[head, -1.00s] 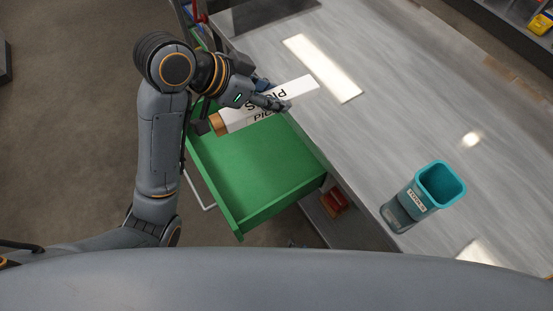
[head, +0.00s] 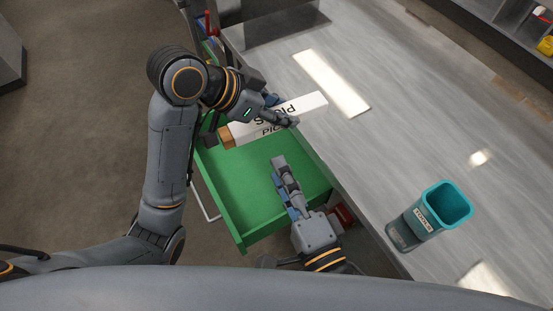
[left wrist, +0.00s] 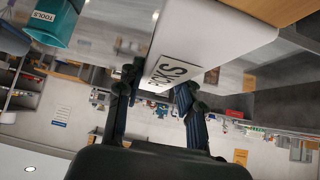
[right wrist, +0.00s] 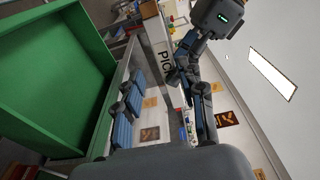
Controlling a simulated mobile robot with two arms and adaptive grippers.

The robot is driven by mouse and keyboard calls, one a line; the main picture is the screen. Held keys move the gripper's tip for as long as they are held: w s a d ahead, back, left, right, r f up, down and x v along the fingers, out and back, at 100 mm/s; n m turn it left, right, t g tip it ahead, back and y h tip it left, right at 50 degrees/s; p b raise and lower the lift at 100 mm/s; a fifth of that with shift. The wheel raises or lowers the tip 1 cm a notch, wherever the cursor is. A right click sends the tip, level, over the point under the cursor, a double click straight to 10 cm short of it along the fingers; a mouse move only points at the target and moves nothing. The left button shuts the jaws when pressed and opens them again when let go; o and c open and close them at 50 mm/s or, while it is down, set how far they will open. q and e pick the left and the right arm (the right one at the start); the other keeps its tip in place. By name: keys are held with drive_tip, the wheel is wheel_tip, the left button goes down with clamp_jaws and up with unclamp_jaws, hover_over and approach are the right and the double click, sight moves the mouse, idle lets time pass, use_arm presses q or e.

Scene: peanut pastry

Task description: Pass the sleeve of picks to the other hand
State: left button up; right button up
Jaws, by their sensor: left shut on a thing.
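The sleeve of picks (head: 309,103) is a long white box with dark "PICKS" lettering and a brown end. It is held above the open green drawer, tilted across the head view. My left gripper (head: 279,113) is shut on its middle; the sleeve also fills the top of the left wrist view (left wrist: 205,40). My right gripper (head: 284,181) is below the sleeve in the head view, over the drawer, apart from the sleeve. In the right wrist view its fingers (right wrist: 160,97) are spread with a gap between them, and the lettered sleeve (right wrist: 157,50) shows beyond.
The green drawer (head: 235,190) is pulled out below both grippers and looks empty where seen. A grey worktop (head: 400,110) lies to the right, mostly clear. A teal cup labelled "TOOLS" (head: 440,207) stands near its front edge. A red item (head: 344,215) sits beneath the worktop.

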sight(261, 134)
drive_tip(key=x, duration=1.2)
drive_tip(key=shift+s, duration=0.1)
clamp_jaws()
use_arm(q)
drive_tip(key=o, duration=1.3)
drive_tip(key=shift+c, duration=0.2)
